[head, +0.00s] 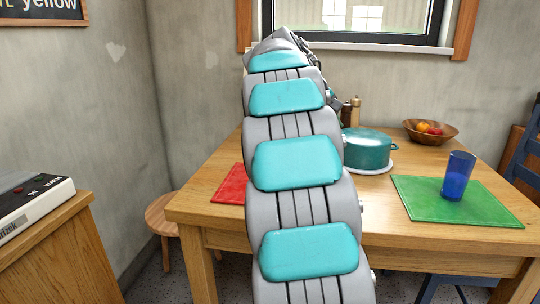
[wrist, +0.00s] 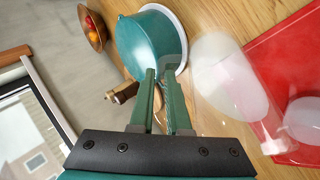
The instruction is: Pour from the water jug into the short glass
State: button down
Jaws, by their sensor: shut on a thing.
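In the wrist view my gripper (wrist: 161,78) is shut on the grey handle of the clear water jug (wrist: 225,75). The jug's see-through body extends to the right of the fingers, with pale contents inside. How far it tilts is hard to tell. A pale, translucent vessel (wrist: 304,118), perhaps the short glass, shows at the red mat (wrist: 285,65), close to the jug's lower right end. Whether the two touch is unclear. In the head view my arm hides the gripper, the jug and that vessel; only part of the red mat (head: 230,186) shows.
A teal pot (head: 368,150) on a white plate stands right of my arm. A tall blue glass (head: 457,175) stands on a green mat (head: 425,208). A fruit bowl (head: 431,132) and two mills (head: 350,112) are at the back of the wooden table (head: 385,232). A window is behind.

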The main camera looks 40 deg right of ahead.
jog(key=shift+d+r, duration=0.1)
jog(key=shift+r, duration=0.15)
jog(key=shift+s+d+f+m+t+y, duration=0.25)
jog(key=shift+d+t+y, duration=0.2)
jog(key=shift+y, duration=0.35)
jog(key=shift+s+d+f+y, duration=0.2)
jog(key=shift+s+d+y, duration=0.1)
jog(key=shift+d+y, duration=0.25)
jog(key=shift+s+d+f+m+t+y+b, duration=0.15)
jog(key=shift+s+d+f+m+t+y, duration=0.2)
jog(key=shift+d+f+t+y, duration=0.35)
jog(key=shift+s+d+f+m+t+y+b, duration=0.1)
jog(key=shift+s+d+f+m+t+y, duration=0.25)
jog(key=shift+f+y, duration=0.65)
jog(key=shift+s+d+f+m+t+y+b, duration=0.15)
jog(key=shift+s+d+f+t+y, duration=0.2)
jog(key=shift+d+f+y, duration=0.5)
jog(key=shift+a+f, duration=0.2)
